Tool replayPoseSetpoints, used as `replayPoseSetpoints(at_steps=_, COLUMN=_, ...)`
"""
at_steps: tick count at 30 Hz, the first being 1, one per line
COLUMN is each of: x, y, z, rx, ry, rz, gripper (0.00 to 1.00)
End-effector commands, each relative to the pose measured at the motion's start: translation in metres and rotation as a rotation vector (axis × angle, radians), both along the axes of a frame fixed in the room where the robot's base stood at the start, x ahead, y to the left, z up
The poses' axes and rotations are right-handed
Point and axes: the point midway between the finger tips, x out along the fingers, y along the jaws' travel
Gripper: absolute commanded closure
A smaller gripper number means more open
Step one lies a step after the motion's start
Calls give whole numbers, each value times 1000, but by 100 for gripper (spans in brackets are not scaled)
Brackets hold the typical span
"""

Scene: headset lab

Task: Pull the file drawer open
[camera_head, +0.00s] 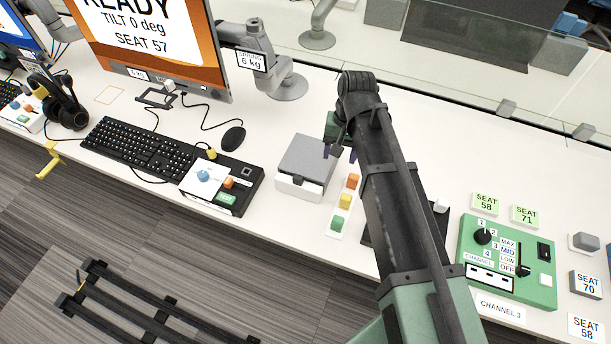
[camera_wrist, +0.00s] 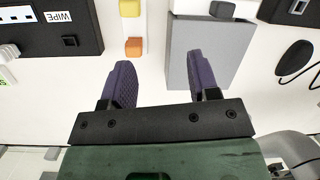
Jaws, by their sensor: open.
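The small file drawer unit, a box with a grey top (camera_head: 308,157) and a white front, stands on the white desk near the middle of the head view. A small dark handle (camera_head: 297,180) shows at its front. In the wrist view the grey top (camera_wrist: 225,50) is at upper right, with a dark handle (camera_wrist: 222,9) at the top edge. The drawer looks shut. My gripper (camera_head: 339,152) is open and empty, with purple fingers, beside the unit's back right corner. In the wrist view my gripper (camera_wrist: 161,75) has its right finger overlapping the grey top; contact cannot be told.
A strip of orange, yellow and green blocks (camera_head: 345,202) lies just right of the unit. A black button box (camera_head: 222,186), a keyboard (camera_head: 138,145) and a mouse (camera_head: 233,138) are to its left. A green control panel (camera_head: 508,262) is at right. A glass partition runs behind.

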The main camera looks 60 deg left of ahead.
Motion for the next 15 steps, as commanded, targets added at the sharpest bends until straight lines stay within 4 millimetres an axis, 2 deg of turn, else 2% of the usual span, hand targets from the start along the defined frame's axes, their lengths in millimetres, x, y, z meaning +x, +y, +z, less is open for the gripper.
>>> replayPoseSetpoints(at_steps=1, x=-26, y=42, z=-1, rx=-27, ry=23, rz=17, gripper=45)
replayPoseSetpoints(at_steps=3, x=-53, y=80, z=1, rx=-81, ry=57, rz=-14, gripper=45)
replayPoseSetpoints(at_steps=4, x=-51, y=90, z=3, rx=-113, ry=74, rz=-63, gripper=45)
replayPoseSetpoints(at_steps=9, x=-55, y=78, z=7, rx=-193, ry=90, rz=-201, gripper=45)
replayPoseSetpoints(at_steps=15, x=-57, y=75, z=-5, rx=-192, ry=89, rz=-203, gripper=45)
